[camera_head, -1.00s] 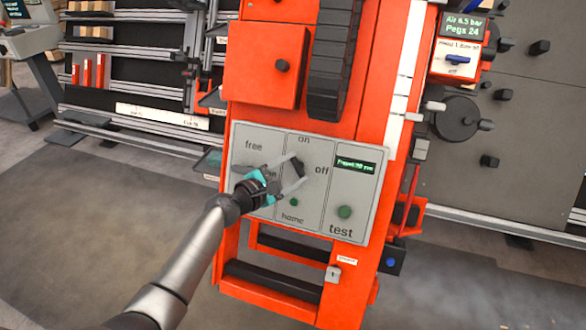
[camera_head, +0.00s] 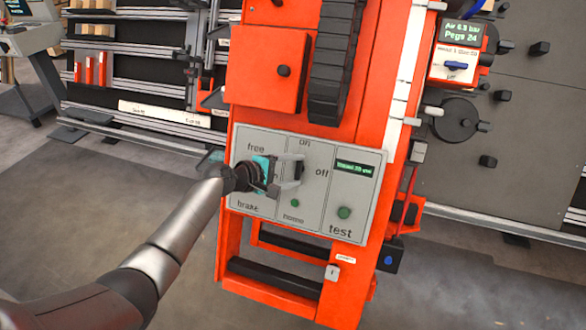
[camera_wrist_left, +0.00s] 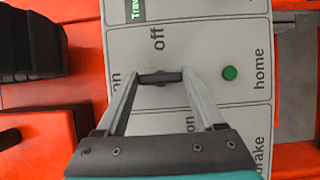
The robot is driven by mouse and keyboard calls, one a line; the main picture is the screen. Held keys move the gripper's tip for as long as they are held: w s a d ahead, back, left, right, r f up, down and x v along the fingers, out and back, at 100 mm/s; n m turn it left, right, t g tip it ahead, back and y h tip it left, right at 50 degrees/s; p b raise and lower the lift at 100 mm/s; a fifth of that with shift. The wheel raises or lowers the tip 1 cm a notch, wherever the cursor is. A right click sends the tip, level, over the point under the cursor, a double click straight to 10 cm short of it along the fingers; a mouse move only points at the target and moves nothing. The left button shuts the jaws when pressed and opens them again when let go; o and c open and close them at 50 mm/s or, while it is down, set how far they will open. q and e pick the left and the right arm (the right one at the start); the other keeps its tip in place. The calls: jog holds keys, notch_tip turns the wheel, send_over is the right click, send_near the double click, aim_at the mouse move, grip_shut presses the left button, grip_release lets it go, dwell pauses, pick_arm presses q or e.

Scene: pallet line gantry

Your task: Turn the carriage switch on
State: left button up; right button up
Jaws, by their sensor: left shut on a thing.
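The carriage switch is a dark bar-shaped knob (camera_head: 299,170) in the middle section of a grey panel (camera_head: 316,222), between the words "on" above and "off" to its right. In the left wrist view the knob (camera_wrist_left: 160,77) lies level between my fingertips, its left end towards "on". My left gripper (camera_head: 296,174) is shut on this knob, with one finger on each end in the left wrist view (camera_wrist_left: 160,80). The fingers partly hide the knob in the head view. My right gripper is not in view.
The panel also has a green home button (camera_head: 294,203), a green test button (camera_head: 344,213) and a small display (camera_head: 355,168). It sits on an orange column with a red box (camera_head: 266,68) above. A grey board (camera_head: 540,130) stands at right. Floor at lower left is clear.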

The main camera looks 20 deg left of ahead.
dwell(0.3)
pick_arm(q)
jog(key=o, duration=1.4)
jog(key=shift+s, duration=0.1)
